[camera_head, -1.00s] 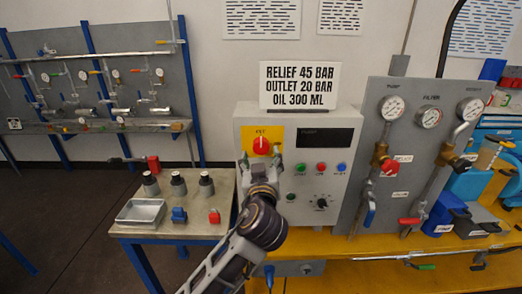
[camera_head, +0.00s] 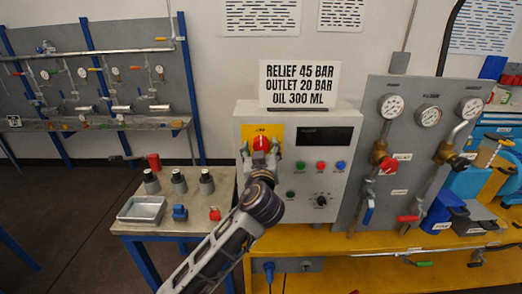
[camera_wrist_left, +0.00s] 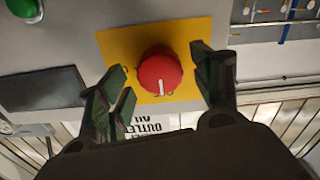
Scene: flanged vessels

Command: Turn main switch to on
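The main switch is a round red knob (camera_head: 261,144) on a yellow plate (camera_head: 275,131), at the upper left of the grey control box (camera_head: 318,203). In the left wrist view the red knob (camera_wrist_left: 159,73) has a white mark, and its yellow plate (camera_wrist_left: 195,32) shows around it. My left gripper (camera_head: 260,156) is at the front of the knob. In the left wrist view its two fingers (camera_wrist_left: 160,82) stand apart, one on each side of the knob, with gaps visible, so it is open. My right gripper is not in view.
The box has a dark display (camera_head: 321,136), several coloured buttons and a black knob (camera_head: 321,201). A gauge panel (camera_head: 352,190) stands to its right. A side table (camera_head: 178,219) at left holds a metal tray (camera_head: 142,209) and small parts.

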